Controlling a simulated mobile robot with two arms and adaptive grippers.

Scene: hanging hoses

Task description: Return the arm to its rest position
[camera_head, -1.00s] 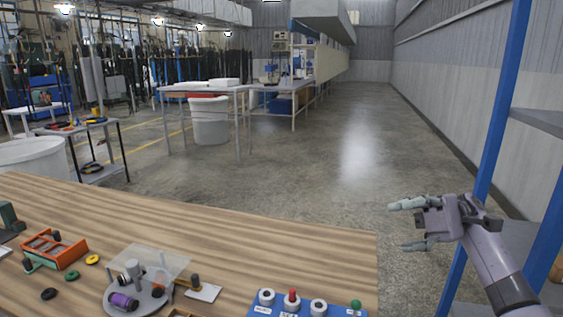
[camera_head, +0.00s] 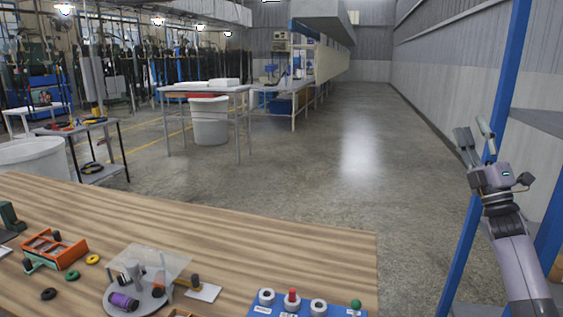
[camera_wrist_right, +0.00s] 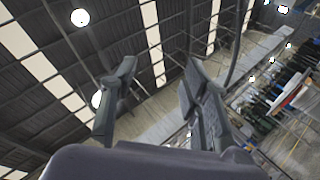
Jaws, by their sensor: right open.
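My right gripper (camera_head: 473,140) is raised at the right side of the head view, past the right edge of the wooden table. Its fingers point up and are apart, with nothing between them. It overlaps a blue upright post in the picture. In the right wrist view the two fingers (camera_wrist_right: 155,100) are spread, with the roof and lamps behind them. My left gripper does not show in either view.
The wooden table (camera_head: 240,240) holds an orange rack (camera_head: 55,248), a round fixture with a clear plate (camera_head: 140,285) and a blue board with knobs (camera_head: 305,305). A blue-post shelf (camera_head: 490,190) stands close at the right.

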